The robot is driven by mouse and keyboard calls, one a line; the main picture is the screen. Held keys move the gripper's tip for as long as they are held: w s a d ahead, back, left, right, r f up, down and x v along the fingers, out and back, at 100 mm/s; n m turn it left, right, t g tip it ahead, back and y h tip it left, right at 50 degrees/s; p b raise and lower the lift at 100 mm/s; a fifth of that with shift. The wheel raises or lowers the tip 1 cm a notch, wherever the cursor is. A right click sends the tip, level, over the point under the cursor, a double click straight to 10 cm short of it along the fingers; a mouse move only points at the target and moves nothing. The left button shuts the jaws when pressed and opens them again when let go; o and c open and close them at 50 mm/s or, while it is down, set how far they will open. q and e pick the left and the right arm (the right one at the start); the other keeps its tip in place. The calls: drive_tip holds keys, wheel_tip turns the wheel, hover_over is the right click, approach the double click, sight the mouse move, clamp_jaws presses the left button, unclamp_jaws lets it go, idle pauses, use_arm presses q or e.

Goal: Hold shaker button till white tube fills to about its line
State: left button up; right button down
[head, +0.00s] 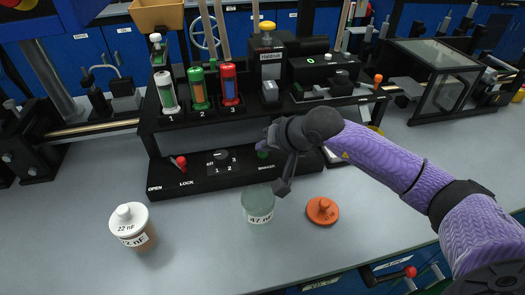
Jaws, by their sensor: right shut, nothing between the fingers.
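The white tube (166,92) stands at the left of the rack, above the number 1. The shaker button (262,152) is a green spot on the front panel above the word SHAKER, partly covered by my right arm. My right gripper (282,188) is shut and empty, pointing down in front of the panel, just right of the button. I cannot tell whether any part of it touches the button. My left gripper is not in view.
Green (198,88) and red (230,85) tubes stand beside the white one. On the grey bench are a white-lidded jar (133,226), a clear 47 nF jar (258,205) under my right gripper and an orange lid (322,210). A red lever (180,162) is on the panel.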

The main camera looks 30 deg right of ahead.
drive_tip(key=shift+f, duration=0.1)
idle(0.6)
idle(0.3)
idle(0.4)
drive_tip(key=shift+r+p, duration=0.35)
drive_tip(key=shift+r, duration=0.55)
